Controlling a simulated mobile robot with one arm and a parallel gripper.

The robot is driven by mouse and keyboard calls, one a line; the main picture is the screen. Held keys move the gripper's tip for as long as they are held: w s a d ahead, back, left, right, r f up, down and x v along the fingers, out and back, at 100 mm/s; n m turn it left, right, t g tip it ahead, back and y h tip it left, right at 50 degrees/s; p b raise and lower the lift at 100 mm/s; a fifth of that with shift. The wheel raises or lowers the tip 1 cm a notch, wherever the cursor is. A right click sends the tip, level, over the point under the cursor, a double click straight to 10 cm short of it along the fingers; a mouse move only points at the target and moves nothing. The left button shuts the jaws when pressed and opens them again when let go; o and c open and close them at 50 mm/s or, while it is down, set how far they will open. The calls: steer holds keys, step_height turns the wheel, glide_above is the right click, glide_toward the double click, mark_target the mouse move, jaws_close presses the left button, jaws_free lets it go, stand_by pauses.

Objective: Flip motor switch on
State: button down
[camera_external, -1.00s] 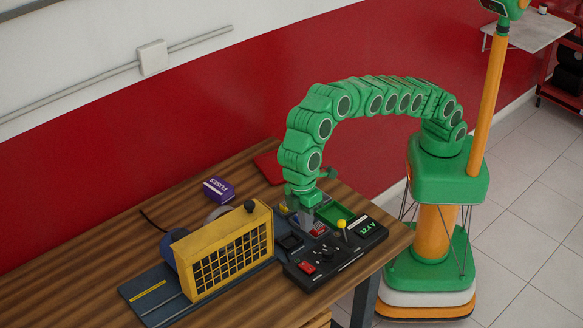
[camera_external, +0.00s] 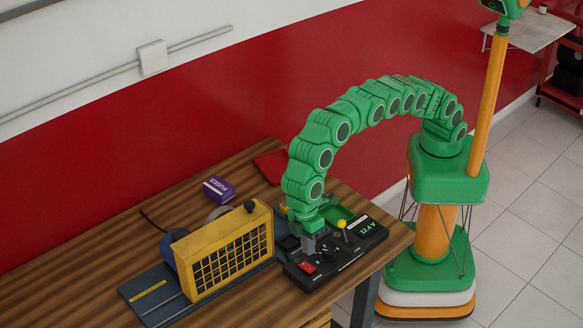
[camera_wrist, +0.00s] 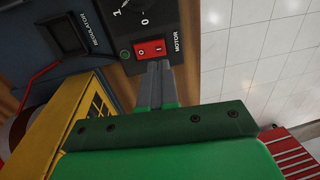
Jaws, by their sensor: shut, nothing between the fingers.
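The motor switch (camera_wrist: 149,48) is a red rocker marked 0 and I, beside the word MOTOR in the wrist view. In the external view the red switch (camera_external: 306,267) sits at the front left of the black control panel (camera_external: 345,257). My gripper (camera_external: 308,251) is shut and empty, pointing down over the panel just behind the switch. In the wrist view my gripper's fingertips (camera_wrist: 159,64) lie together right at the switch's lower edge, nearer its I end. I cannot tell whether they touch it, nor which way the rocker is tilted.
A yellow caged unit (camera_external: 232,252) stands left of the panel. A lever with a yellow knob (camera_external: 341,224) rises from the panel near a 12.4 V display (camera_external: 369,228). A purple fuses box (camera_external: 218,189) and a red tray (camera_external: 271,166) lie farther back on the wooden table.

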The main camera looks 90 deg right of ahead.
mark_target(310, 271)
steer(key=f, duration=0.5)
steer(key=shift+s+a+f, duration=0.25)
steer(key=shift+s+f, duration=0.05)
steer(key=shift+f, duration=0.1)
steer(key=shift+f, duration=0.1)
steer(key=shift+a+f, duration=0.1)
steer(key=shift+w+h, duration=0.15)
steer(key=shift+h, duration=0.15)
steer(key=shift+w+d+r, duration=0.25)
steer(key=shift+w+d, duration=0.15)
steer(key=shift+d, duration=0.2)
steer(key=shift+r+t, duration=0.1)
steer(key=shift+t, duration=0.2)
step_height(310, 271, up, 14)
steer(key=w+d, duration=0.1)
steer(key=shift+w+d+f, duration=0.15)
steer(key=shift+w+f, duration=0.05)
